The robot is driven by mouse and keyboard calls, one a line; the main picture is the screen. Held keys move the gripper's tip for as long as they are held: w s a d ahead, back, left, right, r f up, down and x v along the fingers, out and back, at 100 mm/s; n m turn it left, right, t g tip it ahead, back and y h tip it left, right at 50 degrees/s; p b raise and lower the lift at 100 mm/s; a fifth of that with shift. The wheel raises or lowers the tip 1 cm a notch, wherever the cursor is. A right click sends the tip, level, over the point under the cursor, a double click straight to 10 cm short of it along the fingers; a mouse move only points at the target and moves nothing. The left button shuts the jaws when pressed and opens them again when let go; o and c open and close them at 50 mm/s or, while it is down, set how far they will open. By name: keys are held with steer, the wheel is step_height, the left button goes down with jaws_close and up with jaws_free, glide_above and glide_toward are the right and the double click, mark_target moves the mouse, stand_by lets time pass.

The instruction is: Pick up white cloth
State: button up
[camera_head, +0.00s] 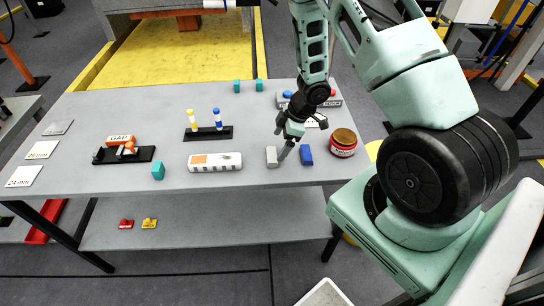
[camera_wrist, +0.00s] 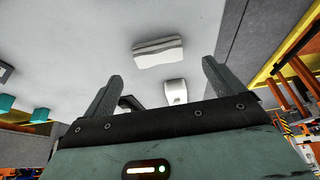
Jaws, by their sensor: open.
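A white, flat, layered piece that looks like the folded white cloth (camera_wrist: 158,52) lies on the grey table in the wrist view. It is beyond my fingertips and between their lines, apart from them. I cannot surely match it in the head view; a pale grey-white piece (camera_head: 271,156) stands near the front edge beside my gripper. My gripper (camera_head: 287,150) points down over the right part of the table. Its two fingers are wide apart and empty in the wrist view (camera_wrist: 161,75).
A blue block (camera_head: 306,155) and a red jar (camera_head: 343,143) are close on the right. A white device (camera_head: 214,161) lies to the left. A second white item (camera_wrist: 176,92) shows between the fingers. Teal blocks (camera_head: 237,86) stand at the back. The table (camera_head: 80,110) has bare room at the left.

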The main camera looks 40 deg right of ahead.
mark_target(272, 154)
steer(key=shift+p+x, duration=0.8)
steer(key=shift+x, duration=1.9)
steer(key=shift+w, duration=0.15)
steer(key=c, duration=1)
